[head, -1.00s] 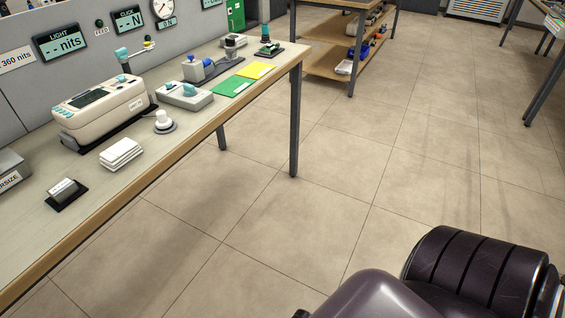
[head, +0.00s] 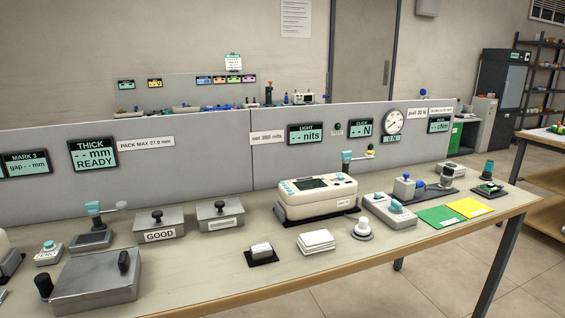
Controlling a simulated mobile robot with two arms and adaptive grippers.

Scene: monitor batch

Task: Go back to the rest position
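Neither of my grippers shows in the head view now, so I cannot see their state or where they are. The view is of a long workbench (head: 285,285) with test stations along a grey partition. A white device with a dark screen (head: 315,196) stands at the middle of the bench. A grey box labelled GOOD (head: 160,225) and a similar grey box (head: 220,215) stand to its left. A large metal block with dark knobs (head: 95,282) sits at the front left.
A white stack (head: 316,241), a small block on a black stand (head: 262,253) and a round white knob (head: 363,229) are near the bench's front edge. Green (head: 439,216) and yellow (head: 469,207) mats lie at the right. Open floor (head: 440,285) lies in front of the bench's right end.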

